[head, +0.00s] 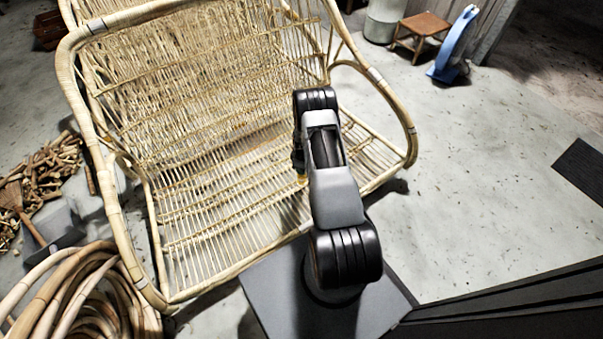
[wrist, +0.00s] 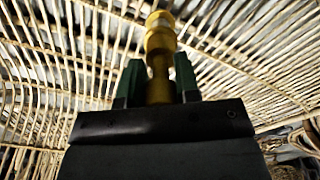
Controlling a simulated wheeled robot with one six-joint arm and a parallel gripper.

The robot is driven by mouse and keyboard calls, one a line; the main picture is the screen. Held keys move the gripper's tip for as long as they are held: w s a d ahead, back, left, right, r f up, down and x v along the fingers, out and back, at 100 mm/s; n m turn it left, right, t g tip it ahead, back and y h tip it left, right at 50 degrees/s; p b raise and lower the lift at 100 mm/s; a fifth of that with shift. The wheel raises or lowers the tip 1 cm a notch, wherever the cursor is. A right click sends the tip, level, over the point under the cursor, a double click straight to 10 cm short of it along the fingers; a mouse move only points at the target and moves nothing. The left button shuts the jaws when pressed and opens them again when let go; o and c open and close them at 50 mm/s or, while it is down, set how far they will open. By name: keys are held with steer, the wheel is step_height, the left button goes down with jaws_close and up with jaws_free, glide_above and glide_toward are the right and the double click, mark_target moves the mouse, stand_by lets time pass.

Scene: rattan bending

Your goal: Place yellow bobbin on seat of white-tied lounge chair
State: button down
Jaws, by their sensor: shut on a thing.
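My gripper (wrist: 158,82) is shut on the yellow bobbin (wrist: 160,40), which stands out between the two green fingers in the wrist view. In the head view only a small yellow bit of the bobbin (head: 301,180) shows beside my arm, over the seat. The rattan lounge chair (head: 75,75) has pale ties on its frame, and its slatted seat (head: 215,220) lies below my arm. Seat slats also fill the wrist view (wrist: 60,60) behind the bobbin. Whether the bobbin touches the slats I cannot tell. My arm hides part of the seat's right side.
Coiled rattan (head: 75,295) lies at the front left. Short cane pieces (head: 50,175) are heaped on the left floor beside a broom (head: 20,205). A small wooden stool (head: 425,25) and a blue object (head: 452,50) stand at the back right.

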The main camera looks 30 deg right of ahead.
steer(key=shift+w+f+b, duration=0.15)
steer(key=shift+f+b, duration=0.35)
steer(key=shift+f, duration=0.4)
steer(key=shift+w+f+b, duration=0.1)
steer(key=shift+f+b, duration=0.4)
steer(key=shift+f, duration=0.4)
steer(key=shift+f, duration=0.2)
steer(key=c, duration=0.8)
jaws_free()
steer(key=shift+c, duration=0.2)
steer(key=shift+r, duration=0.1)
step_height(320, 180, up, 12)
steer(key=p, duration=0.4)
steer(key=shift+r+p, duration=0.1)
steer(key=shift+p, duration=0.3)
